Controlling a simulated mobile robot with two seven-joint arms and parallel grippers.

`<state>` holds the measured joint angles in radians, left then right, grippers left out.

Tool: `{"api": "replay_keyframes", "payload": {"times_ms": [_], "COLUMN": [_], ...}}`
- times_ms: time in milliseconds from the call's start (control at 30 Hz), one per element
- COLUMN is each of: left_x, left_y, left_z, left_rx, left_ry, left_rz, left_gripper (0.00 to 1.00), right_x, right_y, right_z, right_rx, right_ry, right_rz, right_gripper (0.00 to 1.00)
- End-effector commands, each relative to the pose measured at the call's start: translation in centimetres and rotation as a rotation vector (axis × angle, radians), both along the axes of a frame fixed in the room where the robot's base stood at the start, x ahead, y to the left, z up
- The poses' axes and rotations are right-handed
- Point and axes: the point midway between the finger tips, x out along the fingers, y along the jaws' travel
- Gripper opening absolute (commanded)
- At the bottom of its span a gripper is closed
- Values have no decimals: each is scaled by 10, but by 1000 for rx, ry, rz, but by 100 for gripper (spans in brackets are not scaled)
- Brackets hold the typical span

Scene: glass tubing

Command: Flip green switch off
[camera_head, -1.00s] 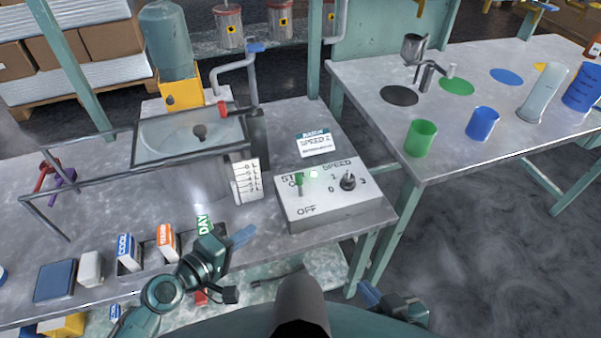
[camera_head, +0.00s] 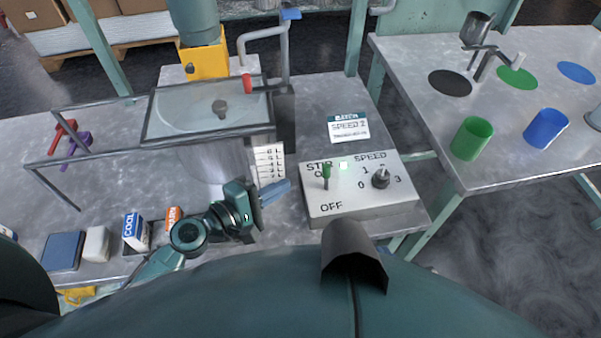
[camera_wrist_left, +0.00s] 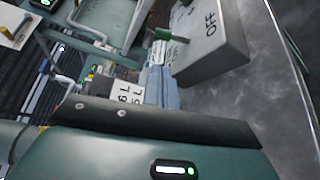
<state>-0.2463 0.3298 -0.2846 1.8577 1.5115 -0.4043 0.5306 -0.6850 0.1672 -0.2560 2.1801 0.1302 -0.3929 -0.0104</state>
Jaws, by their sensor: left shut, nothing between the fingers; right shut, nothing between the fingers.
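The green switch (camera_head: 326,176) stands on the white control box (camera_head: 360,208), with its green tip beside the partly covered ON label and above the OFF label. Exactly how far it leans is hard to tell. In the left wrist view, the green switch (camera_wrist_left: 170,36) and the box (camera_wrist_left: 215,50) lie beyond the blue fingers (camera_wrist_left: 162,82). My right gripper is out of view.
A black speed knob (camera_head: 380,178) sits on the same box. A mixing tank (camera_head: 215,110) with a white scale (camera_head: 269,163) stands left of it. A batch card (camera_head: 348,128) lies behind the box. Another table (camera_head: 510,150) with green and blue cups is at right.

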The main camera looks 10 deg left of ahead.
Motion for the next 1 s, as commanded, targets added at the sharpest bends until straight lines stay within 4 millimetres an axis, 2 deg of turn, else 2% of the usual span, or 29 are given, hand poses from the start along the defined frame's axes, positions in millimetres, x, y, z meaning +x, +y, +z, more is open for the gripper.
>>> {"api": "replay_keyframes", "payload": {"times_ms": [500,700,1000], "left_x": [60,69,69], "left_y": [-56,-64,-64], "left_z": [-12,-14,-15], "left_rx": [-1,0,0], "left_ry": [-1,-1,-1], "left_rz": [-1,-1,-1], "left_gripper": [0,0,0], "right_x": [-1,-1,0], "right_y": [-1,-1,-1], "right_z": [2,3,3], "right_rx": [-20,-22,-22], "right_ry": [8,5,4], "right_rz": [4,5,5], "right_gripper": [0,0,0]}}
